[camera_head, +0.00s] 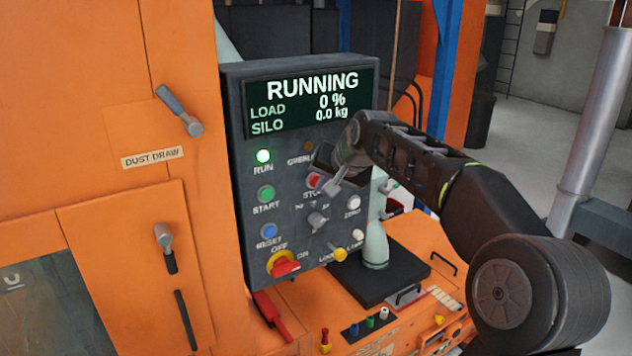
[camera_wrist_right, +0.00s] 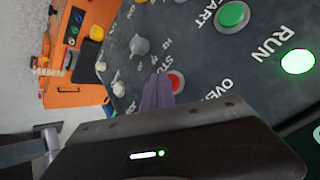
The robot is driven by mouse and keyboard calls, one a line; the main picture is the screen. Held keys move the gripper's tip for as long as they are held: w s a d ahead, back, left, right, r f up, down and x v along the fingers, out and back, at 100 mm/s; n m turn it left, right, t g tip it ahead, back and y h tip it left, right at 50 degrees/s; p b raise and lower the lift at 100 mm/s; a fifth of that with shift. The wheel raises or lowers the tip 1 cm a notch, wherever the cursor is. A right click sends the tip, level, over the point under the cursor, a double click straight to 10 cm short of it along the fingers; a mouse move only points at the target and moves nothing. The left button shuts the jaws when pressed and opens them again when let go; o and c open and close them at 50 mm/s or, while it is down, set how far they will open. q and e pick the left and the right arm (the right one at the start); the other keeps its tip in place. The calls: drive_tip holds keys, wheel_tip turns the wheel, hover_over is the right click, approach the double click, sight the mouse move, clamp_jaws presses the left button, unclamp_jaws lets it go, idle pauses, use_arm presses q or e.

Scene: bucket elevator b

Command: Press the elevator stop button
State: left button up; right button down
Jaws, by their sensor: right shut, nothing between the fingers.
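The red stop button (camera_head: 314,181) is on the dark control panel (camera_head: 240,200), partly covered by my right gripper in the head view. In the right wrist view the red stop button (camera_wrist_right: 177,82) shows beside the fingertips, partly hidden by them. My right gripper (camera_head: 331,187) is shut and empty in front of the panel, close to the stop button. Its closed fingers (camera_wrist_right: 157,92) point at the panel in the right wrist view. I cannot tell whether they touch the button. The panel screen (camera_head: 311,101) reads RUNNING, load 0 %, silo 0.0 kg. My left gripper is not in view.
The green start button (camera_head: 266,194), blue reset button (camera_head: 269,231), lit run lamp (camera_head: 263,156) and red-yellow switch (camera_head: 283,264) are on the same panel. An orange cabinet (camera_head: 80,90) stands left. A grey post (camera_head: 592,130) stands right.

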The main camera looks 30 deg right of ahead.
drive_tip(key=shift+w, duration=0.4)
idle(0.5)
drive_tip(key=shift+s, duration=0.15)
drive_tip(key=shift+s+b, duration=0.3)
drive_tip(key=shift+s, duration=0.35)
drive_tip(key=s+b, duration=0.2)
drive_tip(key=s, duration=0.3)
drive_tip(key=shift+b, duration=0.35)
idle(0.9)
